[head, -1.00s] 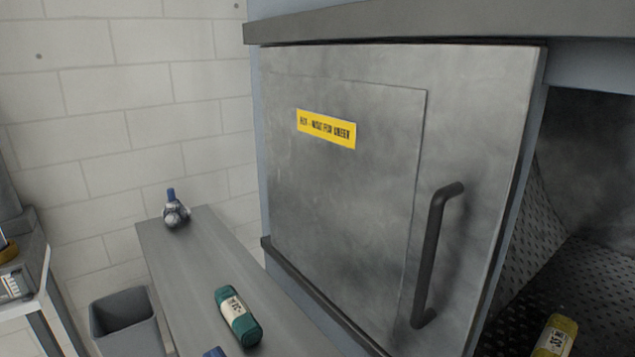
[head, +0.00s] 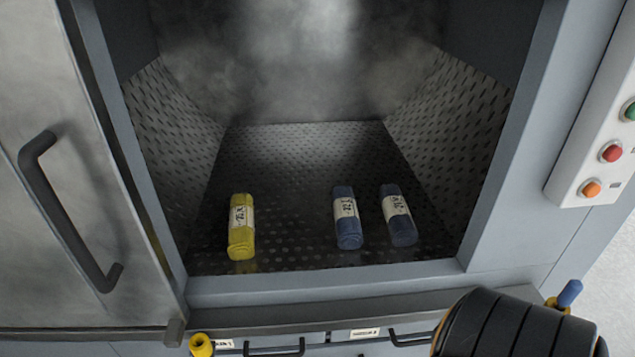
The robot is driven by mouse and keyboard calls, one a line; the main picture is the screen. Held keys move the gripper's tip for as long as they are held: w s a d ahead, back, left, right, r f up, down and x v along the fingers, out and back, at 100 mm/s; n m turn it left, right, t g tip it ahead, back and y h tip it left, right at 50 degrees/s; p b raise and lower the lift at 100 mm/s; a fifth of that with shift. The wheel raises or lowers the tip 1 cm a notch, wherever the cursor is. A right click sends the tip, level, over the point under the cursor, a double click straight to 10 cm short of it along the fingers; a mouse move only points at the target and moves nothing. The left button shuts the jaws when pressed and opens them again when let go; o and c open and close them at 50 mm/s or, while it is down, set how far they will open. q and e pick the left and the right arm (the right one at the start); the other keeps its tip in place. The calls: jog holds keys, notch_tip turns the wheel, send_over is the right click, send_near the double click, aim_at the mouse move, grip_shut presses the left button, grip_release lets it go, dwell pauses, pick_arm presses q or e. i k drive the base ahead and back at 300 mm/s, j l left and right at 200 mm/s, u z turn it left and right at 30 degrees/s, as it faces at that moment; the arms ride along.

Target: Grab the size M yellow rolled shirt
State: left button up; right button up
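A yellow rolled shirt (head: 241,228) lies in the left part of the open washer chamber, near its front edge. It has a white label band whose dark marks are too small to read for certain, so I cannot confirm its size. Two blue rolled shirts, the middle one (head: 347,218) and the right one (head: 398,215), lie to its right with similar bands. All three rest on the dark perforated chamber floor (head: 295,160). Neither of my grippers shows in the head view, and nothing touches the yellow roll.
The metal door (head: 60,190) with a black handle (head: 68,215) stands at the left. Perforated sloped walls flank the chamber, with haze at the back. A button panel (head: 600,150) is at the right. Drawer handles (head: 275,348) show below the front sill (head: 330,287).

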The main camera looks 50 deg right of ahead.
aim_at(241, 217)
jog(key=z, duration=0.95)
jog(key=k+l+z, duration=0.1)
jog(key=l+z, duration=0.15)
jog(key=l, duration=0.85)
